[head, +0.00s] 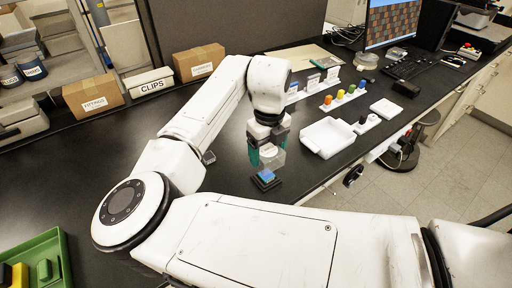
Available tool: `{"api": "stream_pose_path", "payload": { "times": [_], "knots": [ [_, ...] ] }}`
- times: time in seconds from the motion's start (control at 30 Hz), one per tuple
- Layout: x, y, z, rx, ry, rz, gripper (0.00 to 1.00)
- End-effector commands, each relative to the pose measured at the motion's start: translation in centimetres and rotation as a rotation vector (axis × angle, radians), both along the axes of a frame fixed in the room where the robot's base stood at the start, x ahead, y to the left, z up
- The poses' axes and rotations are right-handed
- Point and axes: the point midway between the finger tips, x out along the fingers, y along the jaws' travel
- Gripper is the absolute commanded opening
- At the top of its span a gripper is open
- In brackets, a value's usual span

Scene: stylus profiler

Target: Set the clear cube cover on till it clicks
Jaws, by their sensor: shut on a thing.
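My gripper (267,151) points down over the black bench and is shut on the clear cube cover (275,158). The cover looks see-through and faint between the teal fingertips. Below it a small dark square base (266,184) with a blue top (266,175) sits on the bench. The cover appears above the blue piece, but I cannot tell from this view whether its lower edge touches the base.
A white tray (328,137) stands to the right, near the bench edge. White strips with colored knobs (342,98) and small cards lie behind it. Cardboard boxes (93,96) and a CLIPS box (149,83) stand at the back left. A green bin (38,262) is at the lower left.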

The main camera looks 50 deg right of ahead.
Motion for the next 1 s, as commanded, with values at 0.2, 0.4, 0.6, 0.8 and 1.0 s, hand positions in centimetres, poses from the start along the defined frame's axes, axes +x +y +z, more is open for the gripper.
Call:
{"api": "stream_pose_path", "payload": {
  "times": [0.2,0.4,0.6,0.8,1.0],
  "knots": [
    [0.0,0.0,0.0,0.0,0.0,0.003,0.21],
    [0.0,0.0,-0.4,-0.002,0.002,0.004,0.21],
    [0.0,0.1,-2.0,-0.001,0.001,0.004,0.21],
    [0.0,0.1,-3.9,-0.002,0.002,0.004,0.21],
    [0.0,0.1,-5.0,-0.001,0.0,0.004,0.21]
  ]
}}
